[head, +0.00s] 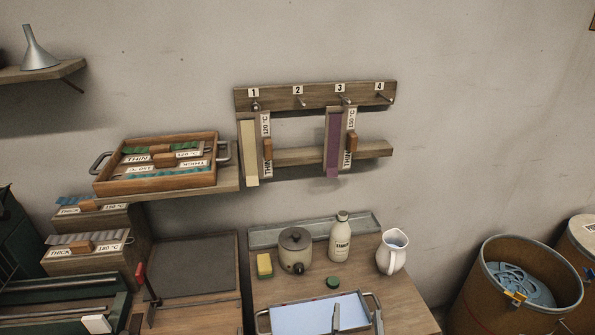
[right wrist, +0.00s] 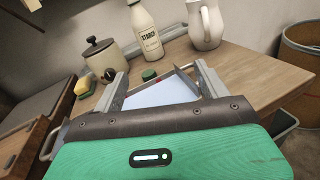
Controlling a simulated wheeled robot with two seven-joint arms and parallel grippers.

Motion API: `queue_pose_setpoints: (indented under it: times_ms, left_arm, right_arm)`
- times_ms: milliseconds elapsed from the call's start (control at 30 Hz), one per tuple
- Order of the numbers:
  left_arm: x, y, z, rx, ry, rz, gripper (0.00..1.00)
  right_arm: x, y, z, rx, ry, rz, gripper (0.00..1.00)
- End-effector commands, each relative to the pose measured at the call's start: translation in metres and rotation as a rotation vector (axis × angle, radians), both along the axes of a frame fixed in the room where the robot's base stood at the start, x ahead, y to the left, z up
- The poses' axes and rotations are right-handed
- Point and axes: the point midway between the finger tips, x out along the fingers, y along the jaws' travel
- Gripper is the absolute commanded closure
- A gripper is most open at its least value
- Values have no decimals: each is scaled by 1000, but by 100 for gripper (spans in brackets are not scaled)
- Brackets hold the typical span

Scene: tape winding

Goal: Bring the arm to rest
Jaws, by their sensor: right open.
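My right gripper (head: 357,318) shows at the bottom edge of the head view, over the near part of the work table (head: 408,308). In the right wrist view its two fingers (right wrist: 163,84) stand wide apart with nothing between them. Behind and below the fingers is a shallow metal tray (head: 263,320) with a pale blue inside; it also shows in the right wrist view (right wrist: 187,72). I cannot tell whether the fingers touch the tray. My left gripper is in neither view.
A lidded pot (head: 295,252), starch bottle (head: 340,240), white jug (head: 392,252), sponge (head: 264,266) and green cap (head: 333,282) stand behind the tray. Cream (head: 249,150) and purple (head: 333,145) strips hang at pegs 1 and 3. A bin (head: 480,290) stands at right.

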Motion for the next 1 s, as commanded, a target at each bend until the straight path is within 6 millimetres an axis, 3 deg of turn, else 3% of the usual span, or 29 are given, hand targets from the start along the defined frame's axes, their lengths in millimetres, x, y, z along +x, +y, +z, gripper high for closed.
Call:
queue_pose_setpoints:
  times_ms: [467, 733, 900, 1000]
  left_arm:
    - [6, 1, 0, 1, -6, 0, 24]
    - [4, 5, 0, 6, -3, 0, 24]
    - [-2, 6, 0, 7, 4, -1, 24]
    - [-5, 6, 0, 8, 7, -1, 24]
  right_arm:
    - [-35, -64, -24, 696, 111, -303, 24]
    - [-98, -103, -54, 1428, 173, -737, 24]
    - [-146, -109, -65, 1826, 179, -1069, 24]
    - [-168, -107, -66, 1976, 173, -1226, 24]
